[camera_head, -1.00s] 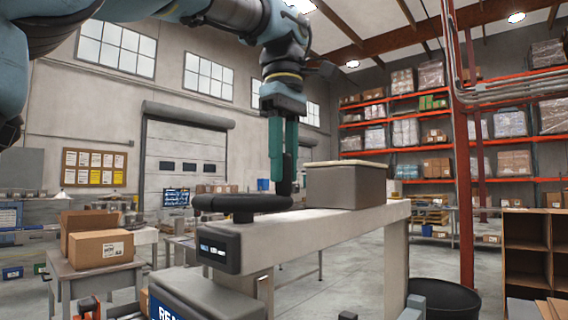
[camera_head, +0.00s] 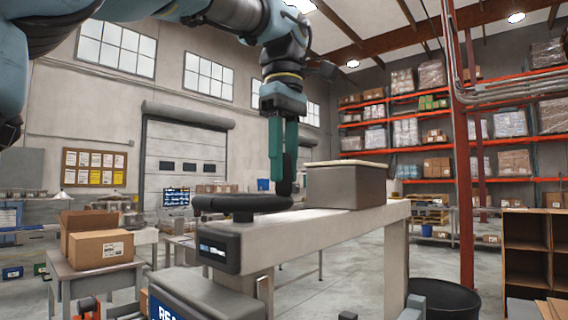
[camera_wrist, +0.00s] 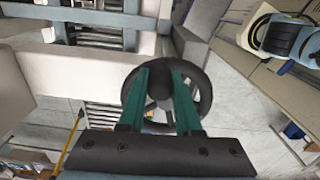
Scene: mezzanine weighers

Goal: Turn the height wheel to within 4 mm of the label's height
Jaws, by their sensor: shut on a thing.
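The height wheel (camera_head: 240,203) is a dark, thick-rimmed wheel lying flat on the near end of a pale beam. It also shows in the wrist view (camera_wrist: 206,94), with its spokes partly hidden by my fingers. My gripper (camera_head: 283,180) points down at the wheel's right side. Its green fingers (camera_wrist: 162,68) are shut on the wheel's dark upright handle (camera_wrist: 159,86), which stands between them. A black display (camera_head: 218,250) on the beam's end has lit characters, too small to read. I cannot make out the label or its height.
A grey box with a beige lid (camera_head: 345,186) sits on the beam (camera_head: 320,226), right of the wheel. A table with cardboard boxes (camera_head: 101,247) stands at left. A dark round bin (camera_head: 442,298) and a brown shelf unit (camera_head: 527,248) stand at right.

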